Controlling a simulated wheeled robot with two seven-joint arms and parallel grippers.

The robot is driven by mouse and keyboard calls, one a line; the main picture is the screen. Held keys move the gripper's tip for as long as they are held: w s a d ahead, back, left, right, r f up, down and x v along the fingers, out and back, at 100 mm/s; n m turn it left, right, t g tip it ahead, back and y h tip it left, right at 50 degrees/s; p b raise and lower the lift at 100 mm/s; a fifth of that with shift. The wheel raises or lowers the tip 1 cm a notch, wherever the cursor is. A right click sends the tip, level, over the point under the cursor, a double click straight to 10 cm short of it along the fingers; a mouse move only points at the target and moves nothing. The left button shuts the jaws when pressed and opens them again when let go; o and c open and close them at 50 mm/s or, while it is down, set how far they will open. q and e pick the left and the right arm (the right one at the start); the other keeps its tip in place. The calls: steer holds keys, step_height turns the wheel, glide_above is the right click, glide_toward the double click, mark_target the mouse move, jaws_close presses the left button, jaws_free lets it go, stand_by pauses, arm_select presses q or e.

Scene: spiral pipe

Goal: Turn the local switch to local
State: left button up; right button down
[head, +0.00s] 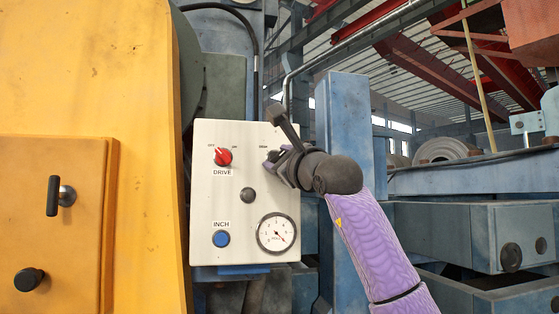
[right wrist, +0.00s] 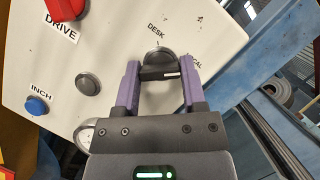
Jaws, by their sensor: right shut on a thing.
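The local switch is a black rotary knob (right wrist: 158,62) on the white control panel (head: 214,170). My right gripper (right wrist: 161,76) is shut on the knob, a purple finger on each side. In the head view this gripper (head: 274,160) covers the knob at the panel's right edge. My left gripper is not in view.
The panel also carries a red DRIVE knob (head: 223,156), a black button (head: 248,194), a blue INCH button (head: 221,239) and a round gauge (head: 276,233). A yellow machine housing (head: 130,75) stands close on the left. Blue steelwork (head: 346,110) stands behind on the right.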

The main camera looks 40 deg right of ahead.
steer(key=shift+w+f, duration=0.1)
steer(key=shift+f, duration=0.1)
steer(key=shift+c, duration=0.8)
jaws_free()
steer(key=shift+r, duration=0.15)
steer(key=b+v, duration=0.5)
steer(key=v, duration=0.5)
